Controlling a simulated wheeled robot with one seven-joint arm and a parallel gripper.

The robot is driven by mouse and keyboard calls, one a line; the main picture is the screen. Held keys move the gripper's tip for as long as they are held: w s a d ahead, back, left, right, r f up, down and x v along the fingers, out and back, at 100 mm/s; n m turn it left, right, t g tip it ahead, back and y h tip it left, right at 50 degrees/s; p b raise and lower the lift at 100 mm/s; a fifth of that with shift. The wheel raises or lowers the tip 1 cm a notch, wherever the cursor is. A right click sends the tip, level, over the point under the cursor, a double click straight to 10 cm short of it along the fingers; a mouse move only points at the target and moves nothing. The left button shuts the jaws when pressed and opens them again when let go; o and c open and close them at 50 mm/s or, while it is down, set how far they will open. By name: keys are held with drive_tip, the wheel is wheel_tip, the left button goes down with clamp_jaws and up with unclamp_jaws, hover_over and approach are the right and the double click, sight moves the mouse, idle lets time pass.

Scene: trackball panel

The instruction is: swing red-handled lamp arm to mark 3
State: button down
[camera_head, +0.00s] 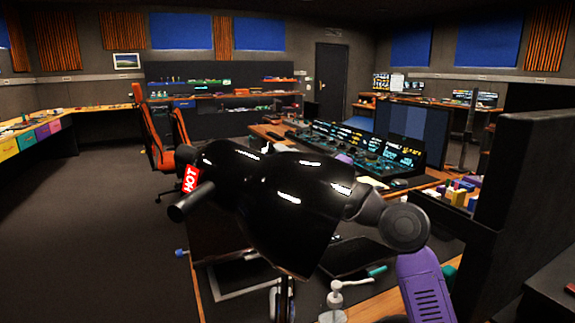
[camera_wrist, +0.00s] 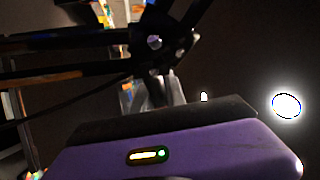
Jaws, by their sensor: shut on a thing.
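In the wrist view, the purple body of my gripper (camera_wrist: 160,92) fills the bottom edge. Its fingers are shut on a part of the dark lamp arm (camera_wrist: 60,45), just below a joint with a round pivot. The gripped part is in shadow, and I cannot make out the red handle. In the head view, a large glossy black shape (camera_head: 290,215) with a red HOT label covers the middle and hides my gripper and its hold. I cannot see mark 3 or any other mark in either view.
A console with lit screens (camera_head: 385,150) stands behind the black shape on a wooden desk. A black panel (camera_head: 525,190) stands close on the right. An orange chair (camera_head: 152,130) is at the left, with open dark floor (camera_head: 90,220) before it. A bright round light (camera_wrist: 287,105) shows in the wrist view.

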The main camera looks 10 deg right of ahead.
drive_tip(key=c, duration=1.4)
unclamp_jaws()
drive_tip(key=shift+o, duration=0.2)
drive_tip(key=v, duration=0.7)
drive_tip(key=shift+s+d, duration=0.15)
drive_tip(key=shift+s, duration=0.15)
drive_tip(key=shift+f, duration=0.1)
